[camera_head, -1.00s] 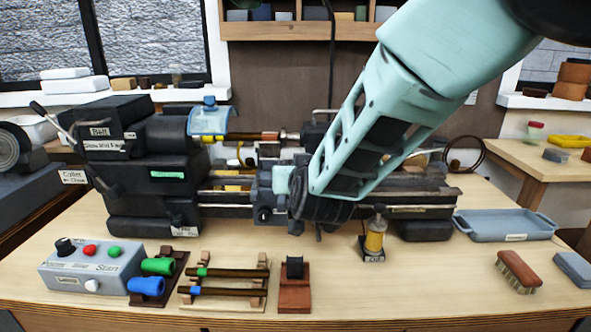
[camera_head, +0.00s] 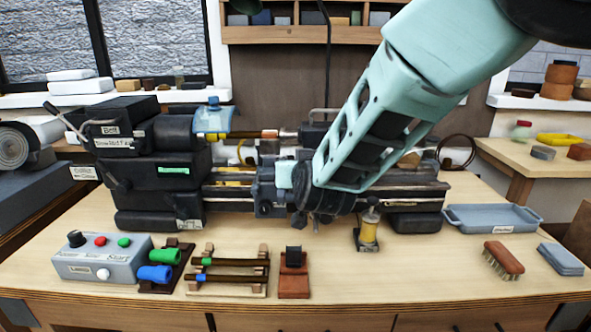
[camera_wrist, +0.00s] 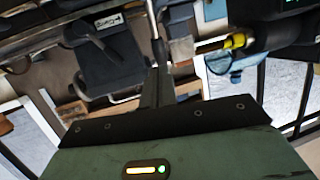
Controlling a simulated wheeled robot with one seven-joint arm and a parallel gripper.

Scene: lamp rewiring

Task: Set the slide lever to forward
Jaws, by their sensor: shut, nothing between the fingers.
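The small lathe (camera_head: 155,165) stands on the bench, with its carriage (camera_head: 268,190) near the middle of its bed. My arm reaches down from the upper right and covers the part of the lathe right of the carriage. My gripper (camera_wrist: 161,75) is shut and empty in the wrist view. Its fingers point toward a slim grey rod (camera_wrist: 154,28), which may be the slide lever; I cannot tell whether they touch. A dark block with a white arrow label (camera_wrist: 109,22) lies left of the rod. In the head view the slide lever is not clearly visible, so its setting cannot be told.
A control box (camera_head: 100,262), a rack with green and blue parts (camera_head: 228,270) and a reddish stand (camera_head: 293,280) line the bench front. A small yellow bottle (camera_head: 368,232), blue tray (camera_head: 492,218) and brush (camera_head: 503,260) sit to the right.

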